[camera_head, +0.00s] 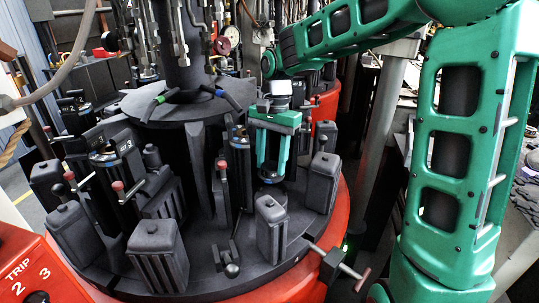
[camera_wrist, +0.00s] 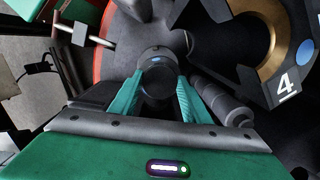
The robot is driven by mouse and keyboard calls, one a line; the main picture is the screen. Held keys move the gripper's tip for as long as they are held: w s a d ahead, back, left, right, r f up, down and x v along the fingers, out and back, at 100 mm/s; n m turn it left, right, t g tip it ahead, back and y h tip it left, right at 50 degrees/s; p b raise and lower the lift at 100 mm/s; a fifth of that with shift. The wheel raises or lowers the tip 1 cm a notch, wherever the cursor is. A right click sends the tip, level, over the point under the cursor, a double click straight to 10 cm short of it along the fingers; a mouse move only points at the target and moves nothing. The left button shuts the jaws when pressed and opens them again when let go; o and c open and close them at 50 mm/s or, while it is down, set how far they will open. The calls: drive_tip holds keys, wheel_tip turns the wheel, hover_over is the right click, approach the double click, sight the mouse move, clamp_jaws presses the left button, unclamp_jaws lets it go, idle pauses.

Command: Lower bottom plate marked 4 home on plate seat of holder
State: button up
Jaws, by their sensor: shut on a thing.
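My gripper (camera_head: 271,170) points down over the black turntable in the head view. Its two green fingers also show in the wrist view (camera_wrist: 157,92), shut on a dark round piece, which I take as the bottom plate (camera_wrist: 157,82). No number can be read on it. A small blue spot and a dark rounded rim lie just beyond it; I cannot tell whether plate and rim touch. A dark holder part with a white 4 (camera_wrist: 287,84), a blue dot and a bronze ring (camera_wrist: 262,38) is at the upper right of the wrist view. The plate seat cannot be made out clearly.
Black lidded blocks (camera_head: 271,228) stand around the turntable close to my gripper. A dark upright with a red-tipped lever (camera_head: 222,164) is just left of it. A clamp with a T-handle (camera_head: 338,266) sits at the red rim; it also shows in the wrist view (camera_wrist: 82,34).

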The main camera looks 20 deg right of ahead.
sight(271, 178)
drive_tip(key=shift+f, duration=2.85)
drive_tip(key=shift+s+a, duration=0.1)
drive_tip(key=shift+s, duration=0.1)
drive_tip(key=shift+f, duration=1)
drive_tip(key=o, duration=1.4)
